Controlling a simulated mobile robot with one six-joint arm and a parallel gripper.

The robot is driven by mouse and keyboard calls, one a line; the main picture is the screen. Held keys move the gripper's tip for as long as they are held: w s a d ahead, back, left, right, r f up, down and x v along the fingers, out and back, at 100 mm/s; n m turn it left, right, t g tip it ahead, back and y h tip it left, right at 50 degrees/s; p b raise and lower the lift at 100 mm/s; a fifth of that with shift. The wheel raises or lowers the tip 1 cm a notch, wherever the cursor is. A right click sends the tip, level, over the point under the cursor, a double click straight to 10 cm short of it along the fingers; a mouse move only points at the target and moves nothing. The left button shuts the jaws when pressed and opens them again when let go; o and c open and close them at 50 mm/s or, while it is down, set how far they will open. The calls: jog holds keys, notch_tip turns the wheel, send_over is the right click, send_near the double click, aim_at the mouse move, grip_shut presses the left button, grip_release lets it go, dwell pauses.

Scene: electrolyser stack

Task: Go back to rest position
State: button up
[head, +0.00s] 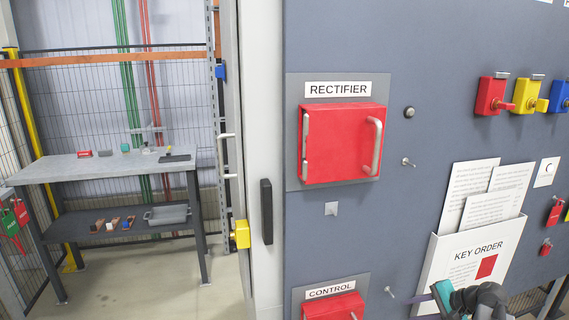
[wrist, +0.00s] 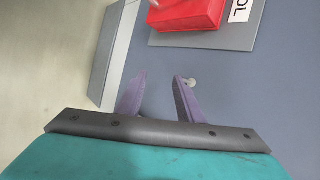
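My gripper (wrist: 159,92) shows in the wrist view with its two purple fingers apart and nothing between them. A small metal peg (wrist: 190,83) on the grey panel shows just beside the right fingertip; I cannot tell whether they touch. In the head view, part of my gripper (head: 440,293) shows at the bottom right, in front of the lower panel near the key order holder (head: 445,249). The red control box (head: 333,307) is to its left, and it also shows at the top of the wrist view (wrist: 190,14).
The red rectifier box (head: 342,143) with a handle sits higher on the panel. Red, yellow and blue locks (head: 490,97) hang at the upper right. A grey door frame with a black handle (head: 266,211) stands left of the panel. A workbench (head: 105,165) stands farther left, with open floor before it.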

jog(key=s+a+f+n+g, duration=0.2)
jog(key=s+a+f, duration=0.35)
jog(key=f, duration=0.25)
jog(key=s+a+f+n+g+h, duration=0.1)
jog(key=s+a+f+n+g, duration=0.2)
jog(key=a+f, duration=0.45)
jog(key=s+a+f+g, duration=0.2)
jog(key=s+a+f, duration=0.35)
jog(key=f, duration=0.35)
jog(key=s+a+f+n+g+h, duration=0.2)
jog(key=s+f, duration=0.4)
jog(key=s, duration=0.5)
jog(key=s+a+f+n+g+h, duration=0.3)
jog(key=s+a+f+n, duration=0.1)
jog(key=s, duration=0.6)
jog(key=shift+s+f+n, duration=0.35)
jog(key=shift+f+n, duration=0.25)
jog(key=shift+f, duration=0.35)
